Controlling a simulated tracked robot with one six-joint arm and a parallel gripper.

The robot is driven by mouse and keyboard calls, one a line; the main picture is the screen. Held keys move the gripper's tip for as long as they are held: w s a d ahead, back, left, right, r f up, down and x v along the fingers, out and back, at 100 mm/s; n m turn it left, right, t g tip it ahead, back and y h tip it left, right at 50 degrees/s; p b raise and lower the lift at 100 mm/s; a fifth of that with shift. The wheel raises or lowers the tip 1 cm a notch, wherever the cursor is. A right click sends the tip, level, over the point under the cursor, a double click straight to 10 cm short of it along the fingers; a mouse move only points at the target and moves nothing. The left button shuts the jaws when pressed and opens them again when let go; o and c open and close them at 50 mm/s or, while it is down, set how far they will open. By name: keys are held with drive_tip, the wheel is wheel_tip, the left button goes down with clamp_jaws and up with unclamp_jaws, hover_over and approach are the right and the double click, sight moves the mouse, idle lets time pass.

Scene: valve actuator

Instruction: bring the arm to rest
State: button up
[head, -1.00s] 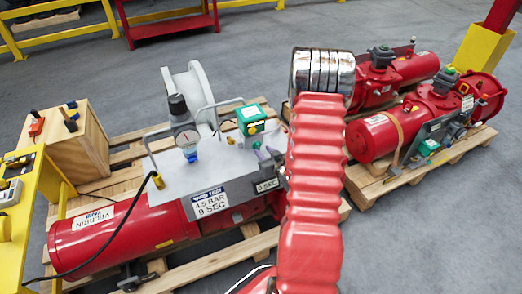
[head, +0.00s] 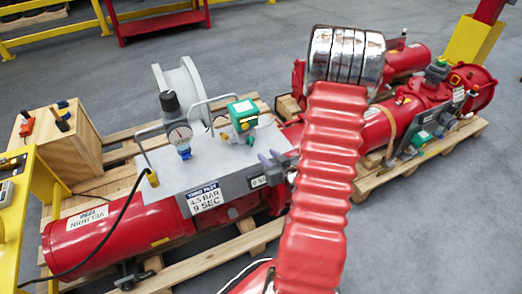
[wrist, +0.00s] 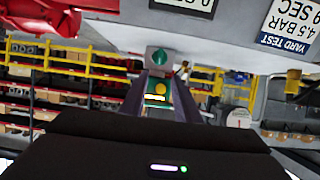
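A green box (wrist: 158,58) with a yellow part shows through that gap, beyond the fingers. The same green box (head: 243,115) sits on top of the panel in the head view. I see nothing held. My red ribbed arm sleeve hides part of the panel's right end.
A wooden box (head: 58,138) with switches is at left. More red actuators (head: 420,110) lie on a pallet (head: 470,128) at right. Grey floor (head: 420,220) is clear at lower right.

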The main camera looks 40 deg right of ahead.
drive_tip(key=s+f+m+g+y, duration=0.1)
drive_tip(key=s+f+m+g, duration=0.1)
drive_tip(key=s+f+g, duration=0.65)
drive_tip(key=s+a+r+n+y, duration=0.1)
drive_tip(key=s+a+r+n, duration=0.1)
drive_tip(key=a+r, duration=1.4)
drive_tip(key=s+a+r+n+t+y, duration=0.1)
drive_tip(key=s+a+r+n+y, duration=0.1)
drive_tip(key=a+r, duration=1.4)
wheel_tip(320, 180, up, 3)
drive_tip(key=shift+a+f+n, duration=0.2)
drive_tip(key=shift+a+n, duration=0.15)
drive_tip(key=shift+n, duration=0.25)
drive_tip(key=shift+a, duration=0.1)
